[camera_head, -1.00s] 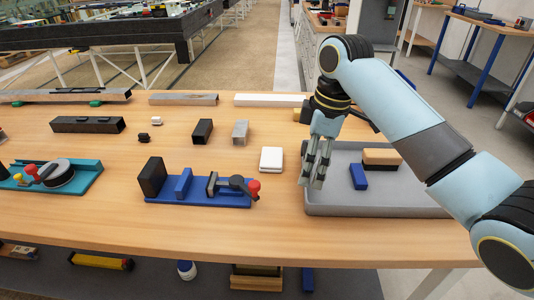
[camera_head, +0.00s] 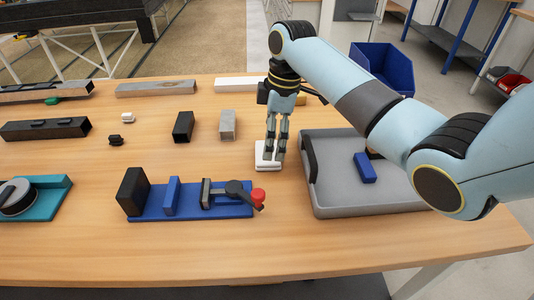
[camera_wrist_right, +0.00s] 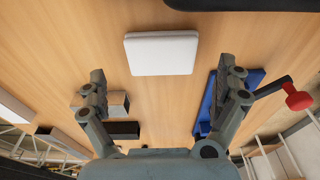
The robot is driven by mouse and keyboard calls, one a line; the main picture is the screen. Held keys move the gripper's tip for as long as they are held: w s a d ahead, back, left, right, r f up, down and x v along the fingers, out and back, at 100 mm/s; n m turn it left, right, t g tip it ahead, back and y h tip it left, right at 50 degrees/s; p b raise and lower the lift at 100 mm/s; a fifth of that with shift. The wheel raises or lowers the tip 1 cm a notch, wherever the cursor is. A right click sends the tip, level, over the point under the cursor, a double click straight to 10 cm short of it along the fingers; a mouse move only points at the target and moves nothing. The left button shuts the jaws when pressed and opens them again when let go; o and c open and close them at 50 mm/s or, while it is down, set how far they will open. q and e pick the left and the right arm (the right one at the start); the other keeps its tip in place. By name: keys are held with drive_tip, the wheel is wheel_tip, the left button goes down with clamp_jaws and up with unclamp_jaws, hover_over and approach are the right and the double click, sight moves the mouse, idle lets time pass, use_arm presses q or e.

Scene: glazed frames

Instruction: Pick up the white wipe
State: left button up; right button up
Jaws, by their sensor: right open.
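The white wipe (camera_head: 262,160) is a folded white square lying flat on the wooden table, left of the grey tray. In the right wrist view the wipe (camera_wrist_right: 162,53) lies ahead of the fingers, near the middle top, and is not between them. My right gripper (camera_head: 275,158) hangs downward over the right part of the wipe and hides some of it in the head view. In the wrist view the right gripper (camera_wrist_right: 162,82) has its two fingers spread wide with nothing between them. My left gripper is not in view.
A grey tray (camera_head: 345,205) with a blue block (camera_head: 364,167) stands just right. A blue clamp fixture (camera_head: 188,203) with a red knob (camera_head: 258,195) stands in front left. Dark and grey blocks (camera_head: 227,124) stand behind left. Bare table lies around the wipe's left side.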

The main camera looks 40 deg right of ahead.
drive_tip(key=f, duration=0.2)
drive_tip(key=a+f, duration=0.1)
drive_tip(key=f, duration=0.1)
drive_tip(key=shift+w, duration=0.1)
drive_tip(key=shift+d, duration=0.1)
drive_tip(key=c, duration=0.4)
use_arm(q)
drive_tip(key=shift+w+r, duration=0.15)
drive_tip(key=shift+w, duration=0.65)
use_arm(e)
drive_tip(key=c, duration=0.4)
drive_tip(key=shift+r, duration=0.1)
drive_tip(key=shift+c, duration=0.2)
